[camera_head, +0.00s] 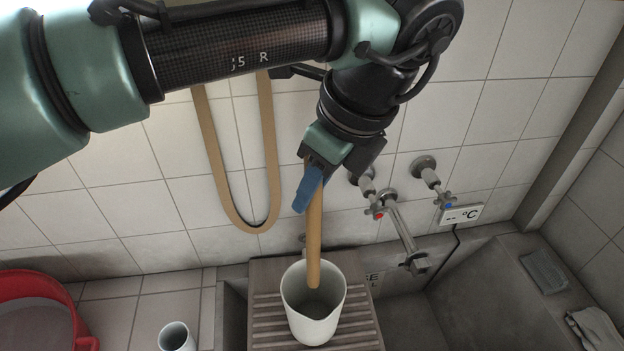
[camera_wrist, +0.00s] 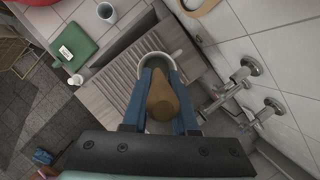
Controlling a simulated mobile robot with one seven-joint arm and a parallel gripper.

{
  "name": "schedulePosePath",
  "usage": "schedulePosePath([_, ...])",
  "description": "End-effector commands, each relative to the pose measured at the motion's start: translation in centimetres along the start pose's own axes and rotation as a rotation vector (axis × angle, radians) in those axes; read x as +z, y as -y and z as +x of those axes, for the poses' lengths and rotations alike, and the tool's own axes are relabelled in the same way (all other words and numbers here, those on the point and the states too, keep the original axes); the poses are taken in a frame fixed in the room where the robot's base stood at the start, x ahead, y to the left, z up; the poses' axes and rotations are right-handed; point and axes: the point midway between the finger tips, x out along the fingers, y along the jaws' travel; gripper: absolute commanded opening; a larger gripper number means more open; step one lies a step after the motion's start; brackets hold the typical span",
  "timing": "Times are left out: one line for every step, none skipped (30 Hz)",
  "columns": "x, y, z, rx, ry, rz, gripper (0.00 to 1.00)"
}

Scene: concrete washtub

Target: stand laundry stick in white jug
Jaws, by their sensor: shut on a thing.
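The white jug (camera_head: 308,323) stands upright on a ribbed board (camera_head: 262,270), its open mouth facing up. My gripper (camera_head: 309,187) is above the jug, its blue fingers shut on the wooden laundry stick (camera_head: 314,240). The stick hangs nearly vertical. Its lower end shows against the inside of the jug's mouth; I cannot tell how deep it reaches. In the wrist view the stick (camera_wrist: 162,98) is seen end-on between the fingers (camera_wrist: 162,112), with the jug's rim (camera_wrist: 152,55) around and beyond it. The fingers hide part of the jug.
Wall taps (camera_head: 368,196) and a spout (camera_head: 402,235) stand right of the stick. A beige hose loop (camera_head: 270,150) hangs behind. A small cup (camera_head: 176,338) and red basin (camera_head: 35,285) are at left. The tub's right basin (camera_head: 480,300) looks clear.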

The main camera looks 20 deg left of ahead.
Motion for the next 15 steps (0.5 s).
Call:
schedulePosePath([-0.3,0.0,0.6,0.001,-0.002,0.001,0.00])
schedulePosePath([-0.3,0.0,0.8,0.000,-0.001,0.001,0.00])
schedulePosePath([-0.5,0.0,1.1,0.000,-0.001,0.001,0.00])
schedulePosePath([-0.5,0.0,1.3,0.000,-0.001,0.001,0.00])
schedulePosePath([-0.6,0.0,1.5,0.000,-0.001,0.001,0.00])
schedulePosePath([-0.8,0.0,1.9,0.001,-0.002,0.001,0.00])
schedulePosePath([-0.8,0.0,2.1,0.001,-0.002,0.001,0.00])
schedulePosePath([-0.9,0.0,2.3,0.000,-0.001,0.001,0.00])
schedulePosePath([-1.0,0.0,2.6,0.000,0.000,0.001,0.00])
schedulePosePath([-1.1,0.0,2.8,0.000,-0.001,0.001,0.00])
schedulePosePath([-1.2,0.0,3.0,0.000,-0.001,0.001,0.00])
schedulePosePath([-1.3,0.0,3.4,0.000,-0.002,0.001,0.00])
schedulePosePath([-1.4,0.0,3.6,0.000,-0.002,0.001,0.00])
schedulePosePath([-1.5,0.0,3.8,0.000,-0.001,0.001,0.00])
schedulePosePath([-1.6,0.0,4.1,0.000,0.000,0.000,0.00])
